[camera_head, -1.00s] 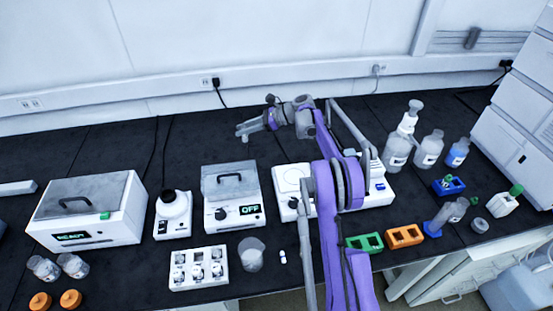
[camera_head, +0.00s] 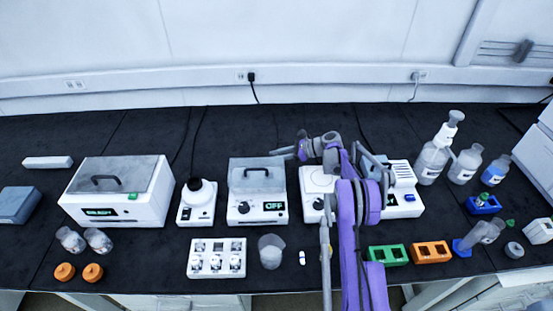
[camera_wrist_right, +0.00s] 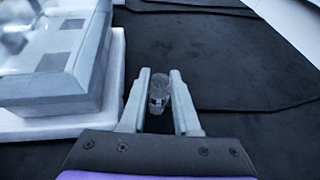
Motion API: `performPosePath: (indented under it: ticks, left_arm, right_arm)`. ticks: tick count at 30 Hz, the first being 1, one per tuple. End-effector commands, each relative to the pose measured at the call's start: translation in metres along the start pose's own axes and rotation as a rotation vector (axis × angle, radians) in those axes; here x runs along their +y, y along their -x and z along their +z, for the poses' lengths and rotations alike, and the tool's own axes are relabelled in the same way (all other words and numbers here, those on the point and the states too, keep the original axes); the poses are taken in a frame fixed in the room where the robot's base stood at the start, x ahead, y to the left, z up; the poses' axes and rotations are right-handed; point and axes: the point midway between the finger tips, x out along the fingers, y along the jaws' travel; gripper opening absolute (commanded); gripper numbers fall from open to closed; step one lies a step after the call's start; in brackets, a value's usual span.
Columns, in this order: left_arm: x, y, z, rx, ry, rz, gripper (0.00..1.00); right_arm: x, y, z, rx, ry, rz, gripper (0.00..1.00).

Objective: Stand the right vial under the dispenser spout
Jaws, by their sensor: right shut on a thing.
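My right gripper (camera_head: 285,152) is stretched over the back of the black bench, behind the white OFF box. In the right wrist view its fingers (camera_wrist_right: 159,92) are shut on a small clear vial (camera_wrist_right: 158,88); its lower part looks darker. The vial is too small to make out in the head view. The dispenser is probably the bottle with a tall pump top (camera_head: 433,160) at the back right, well to the right of the gripper; its spout is not clear. My left gripper is not in view.
The white OFF box (camera_head: 257,190) and a white plate device (camera_head: 402,202) stand near my right arm. Green (camera_head: 388,256) and orange (camera_head: 432,253) racks and a beaker (camera_head: 271,251) stand along the front. The bench behind the devices is mostly clear.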

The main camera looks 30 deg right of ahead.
Motion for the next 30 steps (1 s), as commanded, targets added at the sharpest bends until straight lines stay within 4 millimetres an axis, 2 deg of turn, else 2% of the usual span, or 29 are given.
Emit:
performPosePath:
  ticks: [3, 14, 15, 19, 20, 30]
  left_arm:
    - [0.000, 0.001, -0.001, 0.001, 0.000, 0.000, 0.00]
    - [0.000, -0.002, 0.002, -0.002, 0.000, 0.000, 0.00]
    - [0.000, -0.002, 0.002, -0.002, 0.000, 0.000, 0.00]
    - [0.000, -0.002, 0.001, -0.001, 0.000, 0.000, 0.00]
    - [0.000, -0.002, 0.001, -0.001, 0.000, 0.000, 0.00]
    - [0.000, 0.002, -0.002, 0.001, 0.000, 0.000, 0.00]
  right_arm:
    - [0.000, -0.006, -0.013, 0.000, 0.000, 0.000, 0.00]
    - [0.000, -0.007, -0.018, 0.000, -0.001, 0.000, 0.00]
    - [0.000, -0.007, -0.018, 0.000, 0.000, 0.000, 0.34]
    - [0.000, -0.007, -0.017, 0.000, 0.000, 0.000, 0.57]
    - [0.000, -0.007, -0.017, 0.000, 0.000, 0.000, 0.60]
    - [-0.001, -0.005, -0.012, -0.001, 0.001, -0.001, 0.60]
